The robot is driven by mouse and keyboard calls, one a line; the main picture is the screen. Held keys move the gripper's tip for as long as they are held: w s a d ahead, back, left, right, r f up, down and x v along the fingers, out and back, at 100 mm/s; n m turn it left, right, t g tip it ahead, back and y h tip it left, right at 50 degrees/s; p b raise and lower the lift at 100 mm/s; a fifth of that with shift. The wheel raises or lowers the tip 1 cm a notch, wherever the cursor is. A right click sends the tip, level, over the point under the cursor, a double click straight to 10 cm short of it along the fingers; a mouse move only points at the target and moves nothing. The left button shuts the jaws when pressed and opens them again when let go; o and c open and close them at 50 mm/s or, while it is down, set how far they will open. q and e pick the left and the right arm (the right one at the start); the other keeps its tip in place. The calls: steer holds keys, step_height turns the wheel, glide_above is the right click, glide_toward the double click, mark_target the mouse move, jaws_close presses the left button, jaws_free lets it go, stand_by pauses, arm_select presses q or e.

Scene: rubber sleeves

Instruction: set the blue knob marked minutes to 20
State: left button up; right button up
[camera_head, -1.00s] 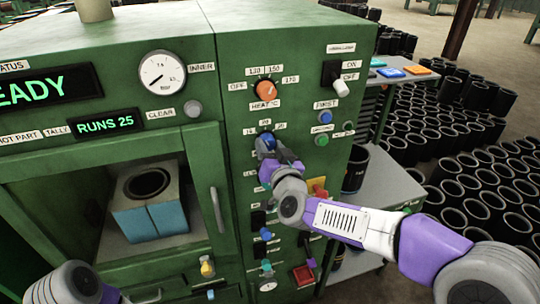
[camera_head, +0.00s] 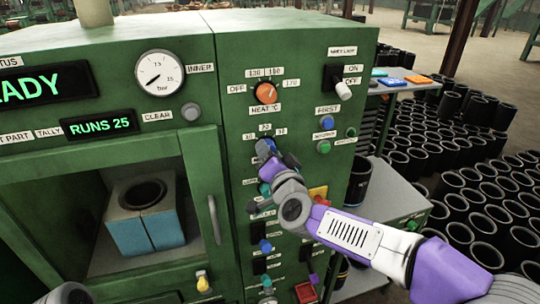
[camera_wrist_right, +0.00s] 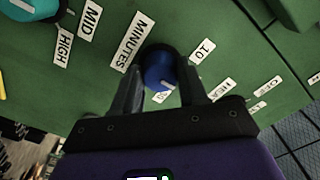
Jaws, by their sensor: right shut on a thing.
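The blue knob (camera_head: 264,147) sits on the green front panel under the orange heat knob. In the right wrist view the blue knob (camera_wrist_right: 158,72) stands beside the MINUTES label (camera_wrist_right: 131,42), between the two dark fingers of my right gripper (camera_wrist_right: 160,82). The gripper is shut on the knob, one finger on each side. A pale mark shows on the knob's lower part. The 10 label (camera_wrist_right: 203,51) is clear; another number label is partly hidden at the fingers. In the head view my right gripper (camera_head: 271,157) covers part of the knob. My left gripper is out of view.
The orange heat knob (camera_head: 266,92) is above, with a black switch (camera_head: 333,77) and green button (camera_head: 323,147) to the right. A teal knob (camera_wrist_right: 30,8) is near in the wrist view. The door handle (camera_head: 214,218) stands out at left.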

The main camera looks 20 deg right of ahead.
steer(key=shift+f, duration=0.1)
steer(key=o, duration=1.1)
steer(key=shift+c, duration=0.2)
steer(key=shift+s, duration=0.15)
steer(key=s, duration=0.7)
steer(key=shift+s, duration=0.15)
steer(key=shift+d, duration=0.15)
